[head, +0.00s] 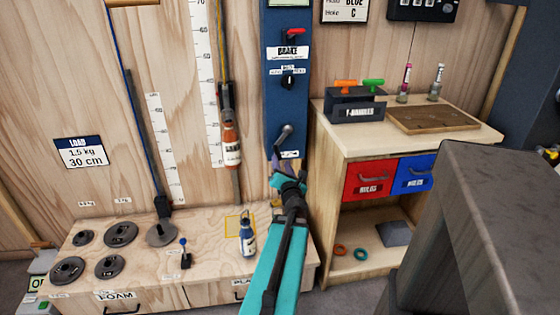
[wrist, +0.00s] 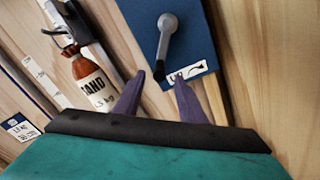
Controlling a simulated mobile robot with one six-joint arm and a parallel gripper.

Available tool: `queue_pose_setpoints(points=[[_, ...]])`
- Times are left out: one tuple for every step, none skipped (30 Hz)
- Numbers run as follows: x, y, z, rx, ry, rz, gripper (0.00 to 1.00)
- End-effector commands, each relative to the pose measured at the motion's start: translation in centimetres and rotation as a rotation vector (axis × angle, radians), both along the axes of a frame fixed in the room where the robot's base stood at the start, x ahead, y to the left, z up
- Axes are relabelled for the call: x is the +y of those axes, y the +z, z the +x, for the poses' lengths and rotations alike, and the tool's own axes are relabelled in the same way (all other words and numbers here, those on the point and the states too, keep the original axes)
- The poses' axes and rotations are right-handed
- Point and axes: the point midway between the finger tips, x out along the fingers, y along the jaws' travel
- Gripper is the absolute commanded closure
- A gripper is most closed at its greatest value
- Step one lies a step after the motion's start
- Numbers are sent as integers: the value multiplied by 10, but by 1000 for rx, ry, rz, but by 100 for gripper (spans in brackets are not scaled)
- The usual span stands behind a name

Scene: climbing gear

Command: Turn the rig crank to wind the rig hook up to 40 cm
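The rig crank (head: 284,134) is a grey lever with a rounded knob on the lower part of the blue panel (head: 287,90). A cord runs down to a dark fitting (head: 227,95), probably the rig hook, above an orange bottle-like weight (head: 231,143). The weight (wrist: 92,83) also shows left of my fingers. A height scale (head: 205,80) stands beside it.
A load sign (head: 80,151) reads 1.5 kg, 30 cm. The low wooden bench holds several dark discs (head: 110,267) and a blue-white bottle (head: 248,240). A cabinet (head: 335,140) with red and blue drawers stands close right of my arm.

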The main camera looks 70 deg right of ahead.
Motion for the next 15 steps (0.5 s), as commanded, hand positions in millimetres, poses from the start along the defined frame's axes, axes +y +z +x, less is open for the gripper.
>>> queue_pose_setpoints(points=[[6,2,-2,0,-1,1,63],[8,2,-3,0,-1,1,63],[10,2,-4,1,-1,0,63],[11,2,-5,1,-1,0,63],[12,1,-6,0,-1,1,63],[14,1,-6,0,0,0,63],[15,1,-7,0,0,0,63],[15,1,-7,0,0,0,63],[16,1,-7,0,0,0,63],[16,1,-7,0,0,0,63],[16,1,-7,0,0,0,63],[16,0,-8,0,0,0,63],[16,0,-8,0,1,-1,63],[16,0,-7,0,1,-1,63],[16,0,-8,0,1,-1,63]])
